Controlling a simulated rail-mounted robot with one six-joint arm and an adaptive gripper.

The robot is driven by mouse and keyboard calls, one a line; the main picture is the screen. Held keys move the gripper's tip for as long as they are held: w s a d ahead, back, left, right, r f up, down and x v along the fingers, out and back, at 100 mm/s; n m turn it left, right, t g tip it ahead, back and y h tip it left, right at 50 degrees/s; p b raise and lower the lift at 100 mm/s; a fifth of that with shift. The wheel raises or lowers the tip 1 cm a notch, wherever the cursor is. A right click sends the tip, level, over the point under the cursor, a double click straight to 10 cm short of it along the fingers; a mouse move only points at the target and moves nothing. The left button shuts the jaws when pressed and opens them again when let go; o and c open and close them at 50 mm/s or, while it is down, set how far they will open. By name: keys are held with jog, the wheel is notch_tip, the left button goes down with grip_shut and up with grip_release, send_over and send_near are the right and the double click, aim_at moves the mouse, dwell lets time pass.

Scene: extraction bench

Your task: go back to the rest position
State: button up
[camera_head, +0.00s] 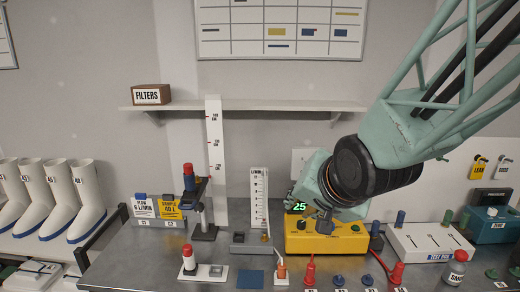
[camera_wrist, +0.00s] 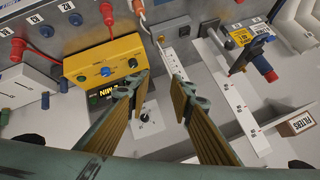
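My gripper (camera_wrist: 160,85) is open and empty in the wrist view, with a clear gap between its two tan-padded fingers. In the head view my gripper (camera_head: 308,205) is in front of the back of a yellow box (camera_head: 325,243) and partly hidden by my wrist. The yellow box, with knobs and buttons on its front, also shows in the wrist view (camera_wrist: 100,61), left of the fingers. A green "25" readout shows beside my gripper in the head view. I cannot tell whether the gripper touches the box.
A white flow meter (camera_head: 259,200), a tall ruler (camera_head: 215,150) and a stand holding a red-and-blue bottle (camera_head: 203,208) are to the left. A shelf (camera_head: 245,107) with a FILTERS box (camera_head: 151,94) is above. Red plugs (camera_head: 310,271) stand in front.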

jog(key=s+d+r+n+g, duration=0.1)
jog(key=s+d, duration=0.2)
jog(key=s, duration=0.8)
jog(key=s+d+r+n+g+h, duration=0.1)
jog(key=s+d, duration=0.3)
jog(key=s, duration=0.7)
jog(key=s+d+r+n+g+h, duration=0.1)
jog(key=s+d+r+n+g, duration=0.1)
jog(key=s, duration=0.9)
jog(key=shift+d+r+n+g, duration=0.3)
jog(key=shift+d+g, duration=0.3)
jog(key=shift+d, duration=0.25)
